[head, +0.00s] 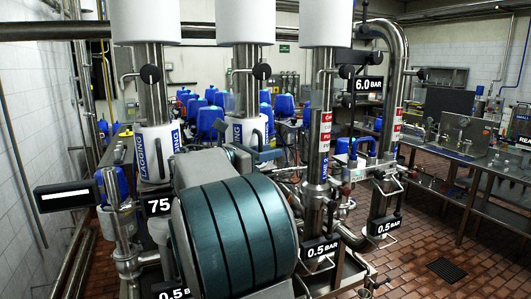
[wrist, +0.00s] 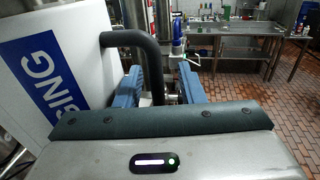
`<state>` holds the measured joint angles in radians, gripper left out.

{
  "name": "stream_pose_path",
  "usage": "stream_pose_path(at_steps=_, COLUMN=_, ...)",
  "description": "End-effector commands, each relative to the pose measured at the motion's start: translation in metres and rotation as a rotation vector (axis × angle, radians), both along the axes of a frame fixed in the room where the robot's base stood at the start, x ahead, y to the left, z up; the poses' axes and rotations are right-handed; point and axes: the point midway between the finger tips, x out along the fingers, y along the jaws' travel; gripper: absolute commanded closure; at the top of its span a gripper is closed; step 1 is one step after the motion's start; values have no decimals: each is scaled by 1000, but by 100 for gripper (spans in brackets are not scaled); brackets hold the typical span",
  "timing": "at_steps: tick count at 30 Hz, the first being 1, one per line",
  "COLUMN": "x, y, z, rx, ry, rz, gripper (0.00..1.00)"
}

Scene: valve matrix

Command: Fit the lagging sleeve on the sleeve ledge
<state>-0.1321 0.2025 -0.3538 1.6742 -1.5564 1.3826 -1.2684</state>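A white lagging sleeve (head: 251,128) with a blue label is around the middle vertical pipe in the head view, behind my arm. A white cylinder with a blue label and a black curved handle fills the left of the wrist view and appears to be this sleeve (wrist: 85,85). My gripper (wrist: 160,88) has two blue fingers, apart. The handle (wrist: 154,75) passes between them, nearer the left finger, with a gap on the right. Another white sleeve (head: 150,152), marked LAGGING, is around the left pipe. I cannot identify the sleeve ledge; my arm hides the lower middle pipe.
Large white cylinders (head: 247,22) cover the pipe tops. Pipes with red-marked labels (head: 325,130) and pressure signs (head: 322,250) stand to the right. A steel bench (head: 480,160) is at the far right. Brick-coloured tiled floor (head: 430,240) is open between pipes and bench.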

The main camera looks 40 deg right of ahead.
Motion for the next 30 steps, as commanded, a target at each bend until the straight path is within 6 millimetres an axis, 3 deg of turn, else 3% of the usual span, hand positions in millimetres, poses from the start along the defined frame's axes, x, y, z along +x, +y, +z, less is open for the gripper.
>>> stream_pose_path(at_steps=8, x=2, y=16, z=-2, rx=0, ry=-1, rz=3, gripper=64)
stream_pose_path(at_steps=21, x=5, y=110, z=-2, rx=0, ry=0, rz=4, gripper=64)
stream_pose_path(at_steps=30, x=6, y=138, z=-1, rx=0, ry=0, rz=1, gripper=64)
